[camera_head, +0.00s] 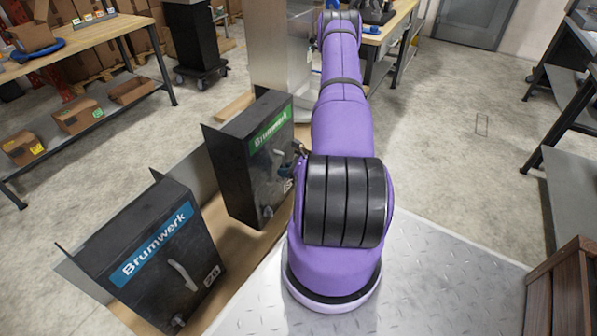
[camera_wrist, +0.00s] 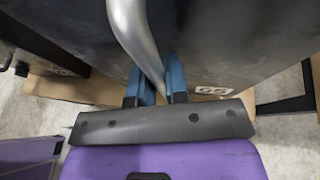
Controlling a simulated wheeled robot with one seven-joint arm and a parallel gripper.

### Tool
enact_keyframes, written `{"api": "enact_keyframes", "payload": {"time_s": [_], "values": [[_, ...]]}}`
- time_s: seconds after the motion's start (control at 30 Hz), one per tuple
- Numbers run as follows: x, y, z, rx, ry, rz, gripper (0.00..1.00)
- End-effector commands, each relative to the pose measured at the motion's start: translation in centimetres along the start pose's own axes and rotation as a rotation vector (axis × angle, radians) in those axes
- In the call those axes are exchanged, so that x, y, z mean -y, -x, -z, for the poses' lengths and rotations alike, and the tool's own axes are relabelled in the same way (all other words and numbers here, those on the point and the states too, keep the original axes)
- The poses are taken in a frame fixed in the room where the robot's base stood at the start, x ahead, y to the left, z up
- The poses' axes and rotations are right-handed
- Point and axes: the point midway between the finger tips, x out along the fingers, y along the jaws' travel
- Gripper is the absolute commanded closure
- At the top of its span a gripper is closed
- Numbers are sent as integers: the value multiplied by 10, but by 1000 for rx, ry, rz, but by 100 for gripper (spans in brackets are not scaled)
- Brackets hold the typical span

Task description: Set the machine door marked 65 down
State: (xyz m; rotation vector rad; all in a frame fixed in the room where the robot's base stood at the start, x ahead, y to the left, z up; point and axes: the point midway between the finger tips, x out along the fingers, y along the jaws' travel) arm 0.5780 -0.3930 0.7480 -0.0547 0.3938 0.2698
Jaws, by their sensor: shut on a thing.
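A black machine with a green Brumwerk label (camera_head: 272,130) stands left of my arm in the head view. Its number tag (camera_head: 288,185) is mostly hidden by my arm. In the wrist view a dark door (camera_wrist: 235,45) fills the top, with a small number tag (camera_wrist: 213,91) that looks upside down and seems to read 65. My gripper (camera_wrist: 158,82) has blue fingers shut on the curved silver handle (camera_wrist: 133,30) of this door. In the head view my gripper (camera_head: 298,150) is largely hidden behind my purple arm.
A second black machine with a blue Brumwerk label (camera_head: 152,243) and tag 20 stands at the lower left. A workbench (camera_head: 100,30) is at the upper left. Shelving (camera_head: 560,100) and a wooden crate (camera_head: 562,290) are at the right. Open floor (camera_head: 470,130) lies right of my arm.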

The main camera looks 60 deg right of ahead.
Motion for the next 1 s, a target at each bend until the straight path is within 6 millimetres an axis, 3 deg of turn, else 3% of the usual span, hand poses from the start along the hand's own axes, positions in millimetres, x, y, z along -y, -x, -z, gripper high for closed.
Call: {"api": "enact_keyframes", "payload": {"time_s": [0.1, 0.47, 0.73, 1.0], "values": [[-2, -14, -5, 4, 2, -1, 100], [-6, -33, -11, 4, 2, -1, 100], [-5, -45, 18, 3, 1, 0, 100], [-5, -46, 21, 4, 2, 1, 100]]}}
